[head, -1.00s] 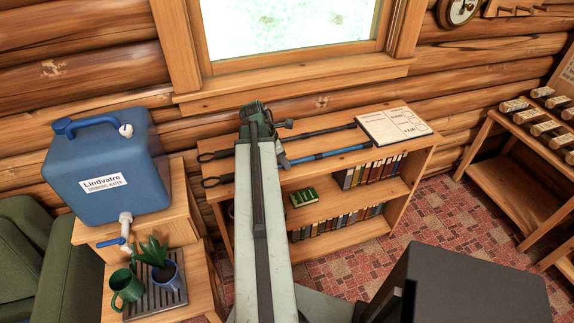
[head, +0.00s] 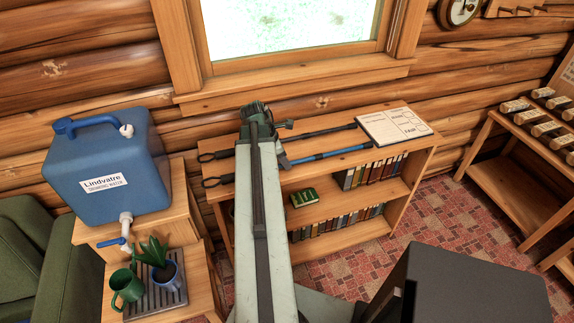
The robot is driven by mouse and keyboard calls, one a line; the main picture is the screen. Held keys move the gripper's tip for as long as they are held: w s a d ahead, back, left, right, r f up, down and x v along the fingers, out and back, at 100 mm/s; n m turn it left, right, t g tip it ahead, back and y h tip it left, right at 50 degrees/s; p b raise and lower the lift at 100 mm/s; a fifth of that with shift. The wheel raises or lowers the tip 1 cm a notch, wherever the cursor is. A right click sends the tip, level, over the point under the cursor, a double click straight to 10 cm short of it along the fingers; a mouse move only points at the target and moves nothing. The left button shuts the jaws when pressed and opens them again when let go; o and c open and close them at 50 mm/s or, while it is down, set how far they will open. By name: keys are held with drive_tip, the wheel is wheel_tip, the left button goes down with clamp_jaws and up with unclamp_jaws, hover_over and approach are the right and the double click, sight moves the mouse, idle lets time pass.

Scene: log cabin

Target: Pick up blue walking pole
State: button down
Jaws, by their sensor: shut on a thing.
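The blue walking pole (head: 330,153) lies along the front of the bookshelf top, its dark strap end (head: 217,181) sticking out on the left. My gripper (head: 283,158) reaches over the shelf top from the front and is shut on the blue pole near its middle. My arm hides the part of the pole left of the grip, and most of the fingers. A black walking pole (head: 325,131) lies behind it, roughly parallel, with its strap end (head: 213,156) also at the left. I cannot tell whether the blue pole is clear of the shelf top.
The window sill (head: 300,88) and log wall stand behind. A blue water container (head: 105,165) is at left, with mugs and a plant below.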

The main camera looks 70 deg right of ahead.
idle(0.4)
wheel_tip(320, 180, up, 10)
drive_tip(key=p, duration=1)
